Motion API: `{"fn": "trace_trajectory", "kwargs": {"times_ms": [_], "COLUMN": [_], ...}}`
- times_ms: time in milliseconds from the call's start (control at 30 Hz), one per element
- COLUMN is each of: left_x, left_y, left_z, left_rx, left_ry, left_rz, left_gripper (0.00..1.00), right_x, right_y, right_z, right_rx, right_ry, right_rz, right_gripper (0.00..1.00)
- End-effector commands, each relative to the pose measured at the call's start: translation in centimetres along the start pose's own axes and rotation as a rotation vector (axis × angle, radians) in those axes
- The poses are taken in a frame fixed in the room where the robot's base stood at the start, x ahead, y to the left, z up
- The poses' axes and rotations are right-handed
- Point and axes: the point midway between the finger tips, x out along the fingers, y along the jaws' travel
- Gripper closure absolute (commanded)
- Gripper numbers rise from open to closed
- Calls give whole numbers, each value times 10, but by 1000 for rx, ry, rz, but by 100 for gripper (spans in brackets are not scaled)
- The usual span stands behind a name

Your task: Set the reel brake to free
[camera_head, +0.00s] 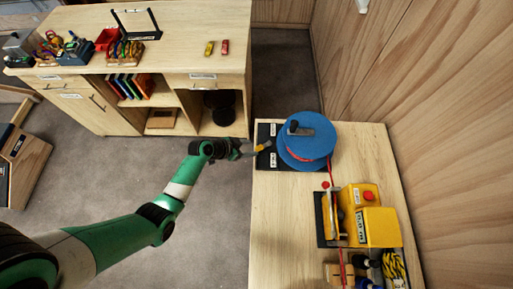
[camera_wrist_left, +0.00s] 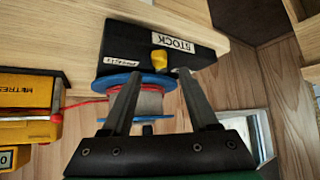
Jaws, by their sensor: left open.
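The blue reel (camera_head: 306,140) sits on a black base (camera_head: 267,131) near the left edge of the right-hand wooden table, with a dark crank on top. A small yellow lever (camera_head: 262,147) sticks out at the base's left side. It also shows in the left wrist view (camera_wrist_left: 159,61), on the black base with a STOCK label. My left gripper (camera_head: 242,151) is just left of the lever. In the left wrist view my left gripper (camera_wrist_left: 161,73) is open, its fingertips close to the lever with nothing held. Contact with the lever cannot be told. My right gripper is out of view.
A yellow metering box (camera_head: 377,227) with a red knob stands nearer on the same table, and a red line runs from the reel towards it. A yellow-black rope coil (camera_head: 394,267) lies in front. A wooden cabinet (camera_head: 160,85) with gear stands at the back left.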

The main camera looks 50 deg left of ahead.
Motion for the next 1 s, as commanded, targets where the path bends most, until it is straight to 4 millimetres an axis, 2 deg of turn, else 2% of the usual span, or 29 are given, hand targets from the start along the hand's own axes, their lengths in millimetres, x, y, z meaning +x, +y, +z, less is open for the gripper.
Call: {"fn": "trace_trajectory", "kwargs": {"times_ms": [33, 200, 333, 600, 900, 933, 1000], "left_x": [15, 41, 48, 49, 49, 49, 49], "left_y": [1, 1, 1, 1, 0, 0, 0], "left_z": [2, 1, 0, -1, -1, -1, -1], "left_rx": [1, 0, 0, -1, -1, -1, -1], "left_ry": [-2, -2, -2, -2, -2, -2, -2], "left_rz": [4, 3, 1, 1, 1, 0, 0], "left_gripper": [40, 40, 40, 42, 96, 100, 100], "right_x": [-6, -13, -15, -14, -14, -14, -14], "right_y": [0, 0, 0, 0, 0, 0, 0], "right_z": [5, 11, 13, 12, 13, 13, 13], "right_rx": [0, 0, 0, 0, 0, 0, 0], "right_ry": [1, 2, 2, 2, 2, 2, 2], "right_rz": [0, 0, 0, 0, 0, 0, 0], "right_gripper": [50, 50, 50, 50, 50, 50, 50]}}
